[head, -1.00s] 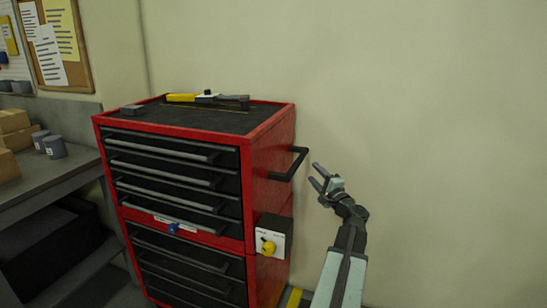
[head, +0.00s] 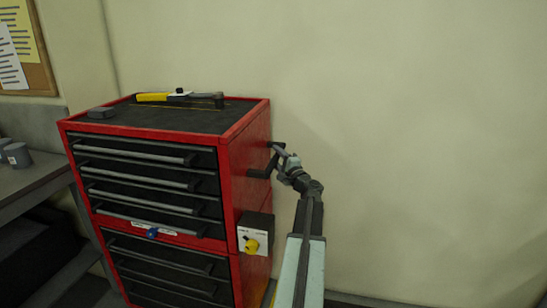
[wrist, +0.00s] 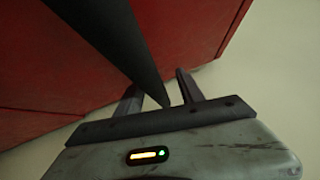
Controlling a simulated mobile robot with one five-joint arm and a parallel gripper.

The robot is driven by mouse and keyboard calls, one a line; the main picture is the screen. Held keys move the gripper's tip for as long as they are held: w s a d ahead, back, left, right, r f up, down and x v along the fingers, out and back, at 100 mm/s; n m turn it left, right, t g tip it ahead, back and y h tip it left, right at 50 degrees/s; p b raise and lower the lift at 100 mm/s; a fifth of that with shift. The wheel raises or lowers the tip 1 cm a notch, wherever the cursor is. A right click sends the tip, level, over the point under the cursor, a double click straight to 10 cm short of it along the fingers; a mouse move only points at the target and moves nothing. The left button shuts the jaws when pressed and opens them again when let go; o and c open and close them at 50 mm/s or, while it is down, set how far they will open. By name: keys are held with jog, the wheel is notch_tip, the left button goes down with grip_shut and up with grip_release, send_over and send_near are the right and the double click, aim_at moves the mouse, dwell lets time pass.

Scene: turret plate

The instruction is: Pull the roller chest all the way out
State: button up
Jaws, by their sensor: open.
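The red roller chest (head: 247,160) with dark drawers stands against the wall, and its side fills much of the wrist view (wrist: 190,30). A black push handle (head: 262,173) sticks out from its right side. In the wrist view the handle bar (wrist: 112,40) runs down between the two fingers. My gripper (head: 276,151) is at the handle, and its open fingers show in the wrist view (wrist: 158,92) on either side of the bar. A white box with a yellow knob (head: 251,246) sits on the chest's side below the handle. A blue knob (head: 152,233) is on the front.
A grey workbench (head: 40,182) stands close on the left. Bare wall is behind and to the right of my arm.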

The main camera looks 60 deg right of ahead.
jog(key=shift+c, duration=0.4)
grip_shut()
jog(key=shift+d+f, duration=0.1)
jog(key=shift+s+d, duration=0.1)
jog(key=shift+s, duration=0.05)
dwell(0.5)
